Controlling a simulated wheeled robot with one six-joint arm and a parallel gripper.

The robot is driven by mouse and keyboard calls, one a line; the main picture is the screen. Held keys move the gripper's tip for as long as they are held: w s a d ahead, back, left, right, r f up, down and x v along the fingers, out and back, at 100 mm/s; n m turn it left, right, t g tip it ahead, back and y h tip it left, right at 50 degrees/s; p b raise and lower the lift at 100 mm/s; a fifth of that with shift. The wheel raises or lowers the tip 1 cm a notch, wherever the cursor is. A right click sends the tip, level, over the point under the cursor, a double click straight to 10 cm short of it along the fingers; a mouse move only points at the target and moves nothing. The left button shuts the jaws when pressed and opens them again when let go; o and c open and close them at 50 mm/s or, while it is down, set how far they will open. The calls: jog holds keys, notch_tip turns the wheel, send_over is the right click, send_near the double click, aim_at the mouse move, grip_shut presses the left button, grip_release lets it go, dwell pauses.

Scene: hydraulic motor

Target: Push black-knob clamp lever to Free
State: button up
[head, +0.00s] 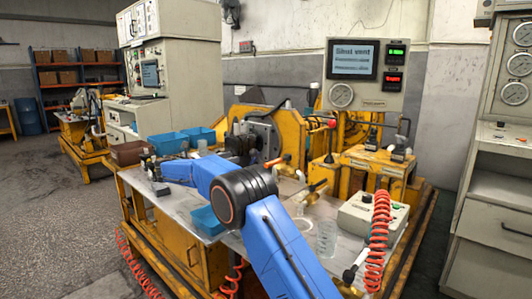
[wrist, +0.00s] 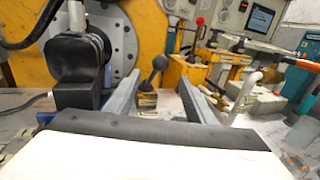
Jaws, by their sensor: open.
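In the wrist view, the clamp lever's round black knob (wrist: 160,62) sits on a short dark stem. The stem leans slightly right and rises from a small yellow block (wrist: 147,100). My gripper (wrist: 158,79) is open and empty, with its two grey fingers on either side of the lever in the picture. The knob shows just above the fingertips; I cannot tell whether the lever is between the fingers or beyond them. No Free marking is legible. In the head view my blue arm reaches left over the bench, and I cannot make out the lever there.
A black cylindrical part (wrist: 78,60) stands close left of the fingers, before a grey flange (wrist: 112,38). A white pipe (wrist: 245,92) and an orange-handled lever (wrist: 268,46) are to the right. Blue bins (head: 168,143) and a control box (head: 372,212) stand on the bench.

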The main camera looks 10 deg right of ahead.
aim_at(260, 160)
jog(key=x, duration=1.6)
jog(key=shift+d, duration=0.25)
jog(key=shift+w, duration=0.1)
grip_shut()
jog(key=shift+d, duration=0.1)
